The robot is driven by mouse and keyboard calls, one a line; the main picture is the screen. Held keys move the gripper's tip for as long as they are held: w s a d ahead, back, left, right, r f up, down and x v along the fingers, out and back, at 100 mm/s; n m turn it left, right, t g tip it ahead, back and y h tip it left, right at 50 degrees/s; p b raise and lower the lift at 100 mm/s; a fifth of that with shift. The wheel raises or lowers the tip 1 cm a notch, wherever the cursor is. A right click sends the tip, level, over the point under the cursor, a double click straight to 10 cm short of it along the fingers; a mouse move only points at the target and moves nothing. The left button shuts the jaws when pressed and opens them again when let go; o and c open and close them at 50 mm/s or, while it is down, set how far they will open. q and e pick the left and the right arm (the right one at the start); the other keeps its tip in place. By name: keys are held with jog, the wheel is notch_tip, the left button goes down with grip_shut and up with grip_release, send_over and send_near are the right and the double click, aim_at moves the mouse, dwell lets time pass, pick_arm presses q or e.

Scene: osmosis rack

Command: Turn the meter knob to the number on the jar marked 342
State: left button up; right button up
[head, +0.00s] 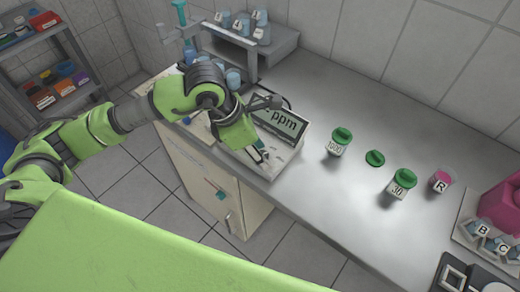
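The meter (286,150) is a pale box on the steel bench with a tilted display (281,120) reading "ppm"; any digits are partly covered. My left gripper (262,104) is over the meter's left side, with a dark finger beside the display. Its opening cannot be made out. The meter knob is not clearly seen and may be behind the gripper. A green-lidded jar (336,149) bears a label that looks like "1000". Another green-lidded jar (399,190) is marked "30". No label reading 342 can be made out. My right gripper is out of view.
A green lid (375,158) lies between the jars. A pink-filled cup marked R (440,181) is to their right. A tray (466,232) holds cups marked B and C. A rack with blue cups (240,42) stands at the back left.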

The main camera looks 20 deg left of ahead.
pick_arm(q)
grip_shut()
jog(key=shift+f+b, duration=0.15)
jog(key=shift+b, duration=0.3)
jog(key=n+t+b, duration=0.1)
jog(key=n+b, duration=0.2)
jog(key=b, duration=0.1)
jog(key=shift+d+f+y, duration=0.1)
jog(key=shift+d+y, duration=0.05)
jog(key=shift+y, duration=0.25)
jog(key=shift+s+r+n+t+b, duration=0.1)
jog(key=shift+r+n+t+b, duration=0.2)
jog(key=shift+n+b, duration=0.45)
jog(key=shift+n, duration=0.25)
grip_release()
